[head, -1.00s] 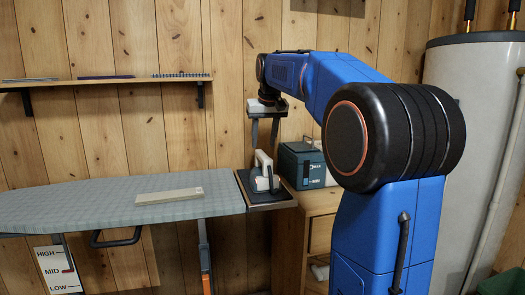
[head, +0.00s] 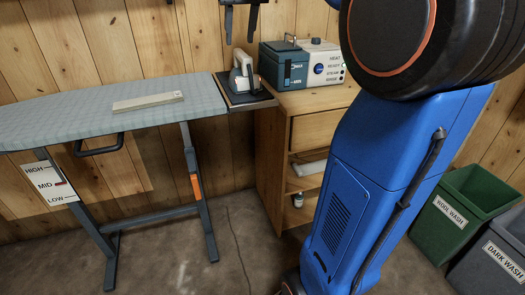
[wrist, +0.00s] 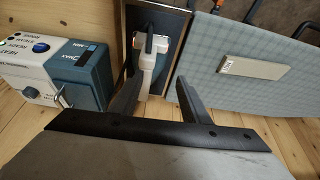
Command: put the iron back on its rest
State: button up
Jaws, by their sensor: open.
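The iron (head: 243,72), white and grey with a dark part, sits on the dark, wood-edged rest panel (head: 262,101) at the right end of the ironing board (head: 60,115). In the wrist view the iron (wrist: 148,72) shows beyond and between my fingers, over the rest panel (wrist: 175,27). My gripper (head: 241,38) is open and empty, with its fingers pointing down above the iron. Its spread fingers also show in the wrist view (wrist: 158,92). I see no contact between fingers and iron. The iron's underside is hidden.
A pale flat bar (head: 148,102) lies on the board. A teal box (head: 284,64) and a white control unit with a blue knob (head: 322,66) stand on the wooden cabinet (head: 305,101), right of the iron. Green (head: 462,215) and grey bins stand at lower right.

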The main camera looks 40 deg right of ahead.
jog(key=s+a+f+n, duration=0.1)
jog(key=s+a+f, duration=0.3)
jog(key=s+f, duration=0.6)
jog(key=s+a+f+n, duration=0.1)
jog(key=s+a+f, duration=0.3)
jog(key=s+f, duration=0.6)
jog(key=s+a+f+y, duration=0.1)
jog(key=s+a+f, duration=0.4)
jog(key=s+f, duration=0.5)
jog(key=shift+s+n, duration=0.2)
jog(key=shift+n, duration=0.2)
